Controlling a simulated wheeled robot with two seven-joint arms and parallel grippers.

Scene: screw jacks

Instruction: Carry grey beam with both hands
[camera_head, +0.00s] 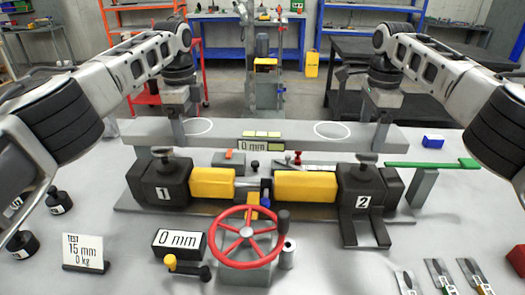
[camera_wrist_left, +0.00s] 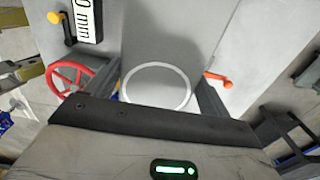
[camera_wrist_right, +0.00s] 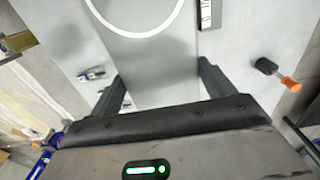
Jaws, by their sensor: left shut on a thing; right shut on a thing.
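The grey beam (camera_head: 260,133) lies level across the head view, with two white circles on its top face. It looks above and behind jack 1 (camera_head: 163,183) and jack 2 (camera_head: 366,190); I cannot tell whether it touches anything below. My left gripper (camera_head: 180,124) is shut on the beam beside the left circle. My right gripper (camera_head: 376,124) is shut on it right of the right circle. The beam (camera_wrist_left: 172,45) runs between my fingers in the left wrist view, and the beam (camera_wrist_right: 150,65) does so in the right wrist view.
A red handwheel (camera_head: 247,236), a 0 mm display (camera_head: 180,243) and a test sign (camera_head: 84,253) stand in front. Black weights (camera_head: 58,202) are at left. Shelves and benches stand behind.

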